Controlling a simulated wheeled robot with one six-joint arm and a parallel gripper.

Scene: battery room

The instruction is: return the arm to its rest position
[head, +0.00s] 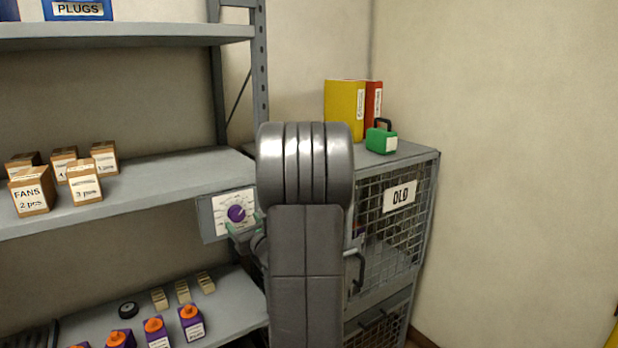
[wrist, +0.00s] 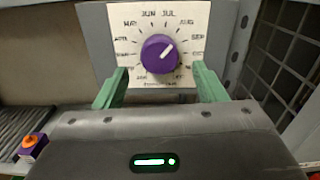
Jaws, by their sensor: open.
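My arm stands in the middle of the head view and hides part of the shelf and cabinet. My gripper (wrist: 157,87) shows in the wrist view as two green fingers, spread apart and empty. The purple dial knob (wrist: 159,54) with a white pointer lies ahead, between the fingers in the picture; I cannot tell the exact gap. Its white plate (wrist: 190,20) carries month labels, and the pointer is toward the upper right. In the head view the dial knob (head: 236,213) sits on a grey box at the shelf's edge, with a green finger just below it.
A wire-mesh cabinet (head: 421,218) labelled OLD stands right of my arm, with binders (head: 344,108) and a green case (head: 381,141) on top. The right side, by the wall, looks clear.

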